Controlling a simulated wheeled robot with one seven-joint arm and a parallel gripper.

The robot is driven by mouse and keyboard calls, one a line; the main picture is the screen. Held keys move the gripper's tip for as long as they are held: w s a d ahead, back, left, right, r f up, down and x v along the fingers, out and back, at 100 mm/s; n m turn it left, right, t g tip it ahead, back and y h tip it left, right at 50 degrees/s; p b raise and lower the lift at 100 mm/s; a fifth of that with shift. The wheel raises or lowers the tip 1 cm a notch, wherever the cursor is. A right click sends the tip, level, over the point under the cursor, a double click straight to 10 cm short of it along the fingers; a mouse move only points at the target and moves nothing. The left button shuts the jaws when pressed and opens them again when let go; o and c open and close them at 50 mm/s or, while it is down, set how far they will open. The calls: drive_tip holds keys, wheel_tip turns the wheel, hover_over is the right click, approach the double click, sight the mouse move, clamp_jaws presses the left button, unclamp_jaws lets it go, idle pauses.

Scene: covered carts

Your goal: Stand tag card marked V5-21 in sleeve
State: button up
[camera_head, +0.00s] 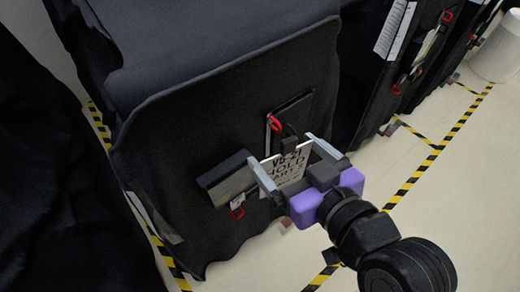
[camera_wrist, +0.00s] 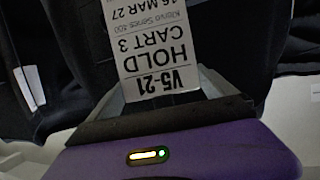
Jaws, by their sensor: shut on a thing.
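The tag card (camera_head: 287,165) is white with black print and is held in front of the nearest covered cart. In the wrist view the card (camera_wrist: 150,45) reads V5-21, HOLD, CART 3, upside down. My gripper (camera_head: 281,152) is shut on it, its grey fingers at the card's two side edges. A black framed holder (camera_head: 294,112) with a red clip (camera_head: 275,123) is on the cover just behind and above the card. A grey-faced pocket with a dark flap (camera_head: 228,180) is left of the card, with another red clip below. I cannot tell which is the sleeve, or whether the card touches either.
The dark cover (camera_head: 185,125) of the nearest cart hangs behind the card. More covered carts stand at the upper right, with white cards (camera_head: 394,30) and red clips. A white bin (camera_head: 497,50) stands far right.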

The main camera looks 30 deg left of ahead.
drive_tip(key=s+a+r+n+g+y, duration=0.1)
drive_tip(key=s+a+r+n+g, duration=0.2)
drive_tip(key=s+a+r, duration=0.15)
drive_tip(key=b, duration=0.3)
hover_over(229, 180)
drive_tip(key=w, duration=0.1)
drive_tip(key=shift+w+a+f, duration=0.1)
drive_tip(key=shift+a+f, duration=0.05)
drive_tip(key=shift+f, duration=0.55)
drive_tip(key=shift+a+f, duration=0.1)
drive_tip(key=shift+f, duration=0.55)
wheel_tip(229, 180, down, 3)
drive_tip(key=shift+r+m+b, duration=0.15)
drive_tip(key=shift+m+b, duration=0.15)
drive_tip(key=shift+b, duration=0.95)
drive_tip(key=shift+f+b, duration=2.45)
drive_tip(key=shift+f, duration=1.55)
drive_tip(key=shift+f+b, duration=0.3)
drive_tip(key=shift+f, duration=0.05)
drive_tip(key=shift+f+b, duration=0.4)
drive_tip(key=shift+f, duration=0.25)
